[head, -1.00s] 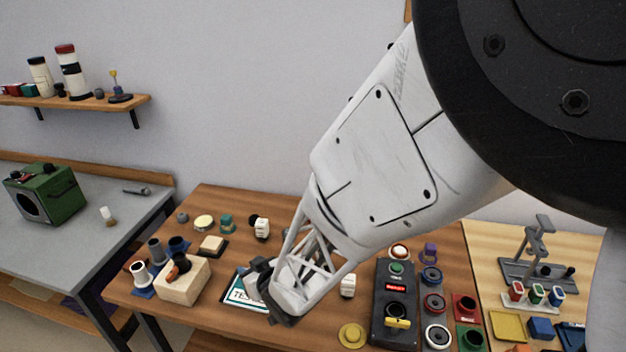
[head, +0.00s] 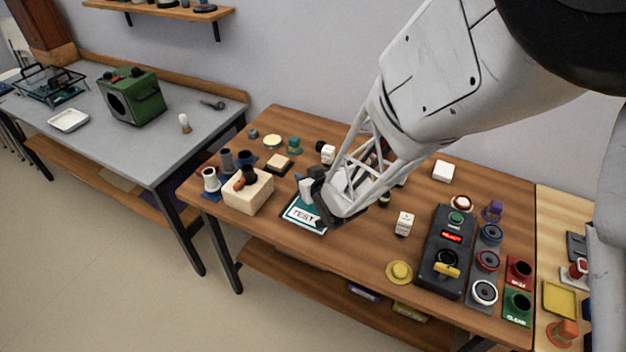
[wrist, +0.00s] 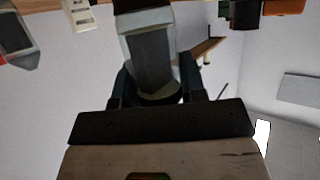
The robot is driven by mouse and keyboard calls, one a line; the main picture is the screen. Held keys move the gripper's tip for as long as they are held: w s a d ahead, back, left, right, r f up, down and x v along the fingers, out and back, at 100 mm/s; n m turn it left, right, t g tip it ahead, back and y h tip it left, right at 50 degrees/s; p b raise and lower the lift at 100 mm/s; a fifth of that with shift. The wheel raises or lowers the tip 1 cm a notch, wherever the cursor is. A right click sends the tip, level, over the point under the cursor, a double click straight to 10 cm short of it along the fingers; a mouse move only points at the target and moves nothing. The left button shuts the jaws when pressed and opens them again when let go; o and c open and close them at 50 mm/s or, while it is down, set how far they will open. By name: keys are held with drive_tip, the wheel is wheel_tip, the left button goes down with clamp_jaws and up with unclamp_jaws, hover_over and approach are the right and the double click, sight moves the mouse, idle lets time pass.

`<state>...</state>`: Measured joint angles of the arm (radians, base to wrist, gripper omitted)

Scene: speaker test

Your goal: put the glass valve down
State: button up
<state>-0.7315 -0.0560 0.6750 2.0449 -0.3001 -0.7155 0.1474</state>
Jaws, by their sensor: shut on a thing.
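My gripper (head: 316,188) is low over the brown table, beside and partly over the flat teal-edged card marked TEST (head: 299,214). In the wrist view, the jaws are shut on the glass valve (wrist: 150,58), a clear faceted body with a dark inside. The valve also shows as a small pale shape at the jaws in the head view (head: 306,190). It looks just above the card, but I cannot tell whether it touches it. My arm hides part of the table behind.
A pale wooden block (head: 245,196) stands left of the card. A dark control box (head: 436,275) with a red REJECT-like display stands right. A yellow disc (head: 399,272) and a white block (head: 403,223) lie between. A green speaker (head: 133,97) is on the grey bench.

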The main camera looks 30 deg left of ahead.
drive_tip(key=shift+f, duration=1.65)
drive_tip(key=shift+f, duration=0.15)
drive_tip(key=o, duration=0.9)
drive_tip(key=shift+s+d+r, duration=0.1)
drive_tip(key=shift+d+r, duration=0.05)
drive_tip(key=shift+r, duration=0.1)
drive_tip(key=shift+v, duration=5.8)
drive_tip(key=shift+f, duration=0.15)
